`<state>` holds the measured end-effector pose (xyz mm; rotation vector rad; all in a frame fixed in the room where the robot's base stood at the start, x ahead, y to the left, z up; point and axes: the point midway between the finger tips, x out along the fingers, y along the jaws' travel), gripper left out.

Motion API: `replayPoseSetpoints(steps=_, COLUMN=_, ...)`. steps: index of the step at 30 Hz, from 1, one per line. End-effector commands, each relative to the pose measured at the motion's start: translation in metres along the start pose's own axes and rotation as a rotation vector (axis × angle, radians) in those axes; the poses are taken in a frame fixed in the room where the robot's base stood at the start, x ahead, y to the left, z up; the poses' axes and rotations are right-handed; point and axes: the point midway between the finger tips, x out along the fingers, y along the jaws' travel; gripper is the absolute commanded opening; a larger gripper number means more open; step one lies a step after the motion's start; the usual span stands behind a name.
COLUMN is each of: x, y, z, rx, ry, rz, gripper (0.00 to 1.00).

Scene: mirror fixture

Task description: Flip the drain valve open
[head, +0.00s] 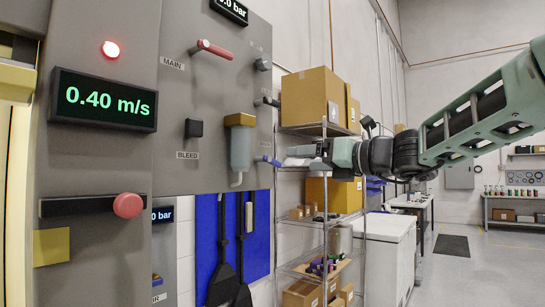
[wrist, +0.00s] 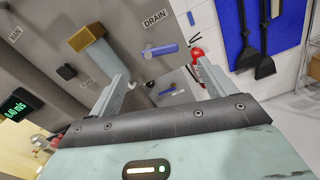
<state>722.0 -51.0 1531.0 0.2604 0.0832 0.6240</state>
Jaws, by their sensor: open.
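The drain valve handle, a short blue-purple lever (wrist: 161,51), sits on the grey panel beside the DRAIN label (wrist: 157,20) in the wrist view. In the head view its blue end (head: 272,161) shows at the panel's right edge, just left of my gripper (head: 298,156). In the wrist view my gripper (wrist: 162,76) has its two fingers spread wide with nothing between them. The lever appears beyond the fingertips, between them in the picture and apart from them. Its exact distance cannot be told.
A filter bowl with a brass top (head: 240,120) and the black BLEED knob (head: 194,128) are left of the drain lever. The red MAIN lever (head: 212,49) is higher. A shelf with cardboard boxes (head: 310,97) stands behind my gripper. A blue tool board (head: 231,240) hangs below.

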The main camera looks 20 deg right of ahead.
Motion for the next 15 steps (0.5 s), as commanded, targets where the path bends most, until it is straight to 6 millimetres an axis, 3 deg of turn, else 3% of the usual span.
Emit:
replayPoseSetpoints(steps=9, x=0.067, y=0.001, z=0.002, rx=0.0, ry=0.003, rz=0.003, gripper=0.83)
replayPoseSetpoints(steps=15, x=0.094, y=0.001, z=0.001, rx=-0.001, ry=0.002, rz=0.002, gripper=0.83)
